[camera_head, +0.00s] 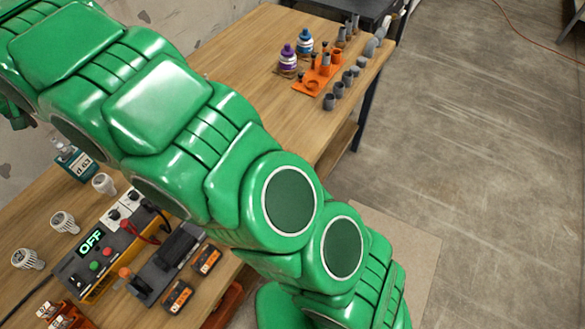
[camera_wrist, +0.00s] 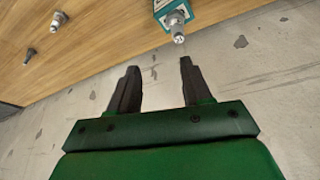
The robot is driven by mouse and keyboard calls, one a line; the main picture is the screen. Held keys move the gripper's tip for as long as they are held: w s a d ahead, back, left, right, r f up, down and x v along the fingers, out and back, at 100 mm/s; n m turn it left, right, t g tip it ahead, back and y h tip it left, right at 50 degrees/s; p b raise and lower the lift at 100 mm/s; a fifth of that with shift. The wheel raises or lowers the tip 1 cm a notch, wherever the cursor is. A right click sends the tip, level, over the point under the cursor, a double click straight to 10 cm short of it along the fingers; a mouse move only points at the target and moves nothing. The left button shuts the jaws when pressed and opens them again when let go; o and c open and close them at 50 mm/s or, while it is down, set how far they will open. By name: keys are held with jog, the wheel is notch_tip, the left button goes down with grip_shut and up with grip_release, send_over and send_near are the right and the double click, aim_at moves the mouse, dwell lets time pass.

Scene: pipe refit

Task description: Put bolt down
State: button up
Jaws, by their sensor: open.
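My gripper (camera_wrist: 160,68) shows in the wrist view with its two dark fingers spread apart and nothing between them. I cannot pick out a bolt for certain. In the wrist view two small dark grey pieces, one nearer (camera_wrist: 57,21) and one further left (camera_wrist: 30,55), rest on the wooden table (camera_wrist: 120,40); they may be bolts. In the head view thin dark upright pieces (camera_head: 313,60) stand by an orange holder (camera_head: 312,83) on the far table; these may be bolts too. My gripper is hidden in the head view.
White bulb-like pieces (camera_head: 64,221) and a control box reading OFF (camera_head: 90,242) occupy the near table.

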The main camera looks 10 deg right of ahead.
jog(key=d+r+m+g+h, duration=0.1)
jog(key=d+r, duration=0.1)
jog(key=d, duration=0.9)
jog(key=d+r+h, duration=0.1)
jog(key=d+r, duration=0.2)
jog(key=d, duration=0.7)
jog(key=s+d+r+m+g, duration=0.1)
jog(key=s+d, duration=0.2)
jog(key=d, duration=0.6)
jog(key=s+d+r+m, duration=0.1)
jog(key=s+d, duration=0.2)
jog(key=d, duration=0.7)
jog(key=s+d+m+g, duration=0.1)
jog(key=s+d+g, duration=0.1)
jog(key=s+d, duration=1.05)
jog(key=s+d+f+m, duration=0.1)
jog(key=s+d, duration=0.3)
jog(key=s, duration=0.5)
jog(key=s+d+f+g, duration=0.1)
jog(key=s+d+f, duration=0.2)
jog(key=s, duration=0.6)
jog(key=shift+d+m+g, duration=0.3)
jog(key=shift+d+m, duration=0.1)
jog(key=shift+d, duration=0.1)
